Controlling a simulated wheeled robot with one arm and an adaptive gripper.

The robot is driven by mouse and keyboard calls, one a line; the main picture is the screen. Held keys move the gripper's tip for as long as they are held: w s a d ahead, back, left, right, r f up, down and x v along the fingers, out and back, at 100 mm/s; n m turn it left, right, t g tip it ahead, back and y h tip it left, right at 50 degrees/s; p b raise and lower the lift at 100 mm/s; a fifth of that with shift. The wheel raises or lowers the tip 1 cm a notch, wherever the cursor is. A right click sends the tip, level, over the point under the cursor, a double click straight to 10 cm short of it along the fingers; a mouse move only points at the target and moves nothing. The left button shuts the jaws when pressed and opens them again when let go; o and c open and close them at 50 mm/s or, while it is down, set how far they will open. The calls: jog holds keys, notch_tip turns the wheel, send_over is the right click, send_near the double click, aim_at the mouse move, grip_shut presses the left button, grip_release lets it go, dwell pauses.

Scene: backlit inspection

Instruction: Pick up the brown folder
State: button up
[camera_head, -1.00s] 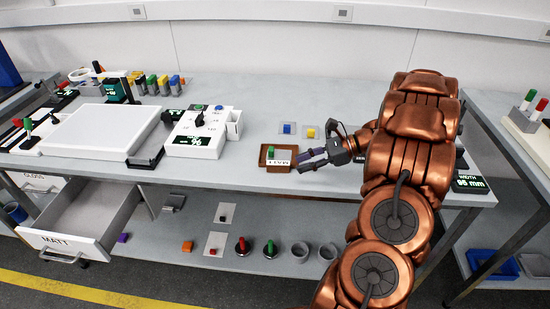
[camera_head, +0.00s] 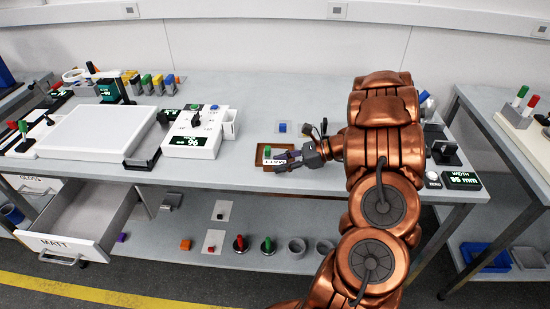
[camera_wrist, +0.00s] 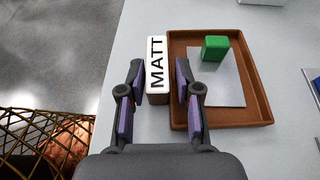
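The brown folder appears as a shallow brown tray (camera_head: 260,152) near the front edge of the table. In the wrist view the brown tray (camera_wrist: 262,101) holds a white card (camera_wrist: 228,88) and a green block (camera_wrist: 215,48). A brown tab with a white top marked MATT (camera_wrist: 157,60) is on its left side. My gripper (camera_head: 279,160) is at this tab. In the wrist view my gripper (camera_wrist: 159,80) is open, with one finger on each side of the tab and small gaps showing.
A blue block (camera_head: 283,127) lies on a pale card behind the tray. A white instrument (camera_head: 190,140) stands to the left. An open drawer marked MATT (camera_head: 66,247) juts out below at left. Display devices (camera_head: 460,178) stand at the right. The table between instrument and tray is clear.

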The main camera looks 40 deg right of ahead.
jog(key=shift+w+a+f, duration=0.1)
jog(key=shift+w+a, duration=0.05)
jog(key=shift+c, duration=0.3)
grip_shut()
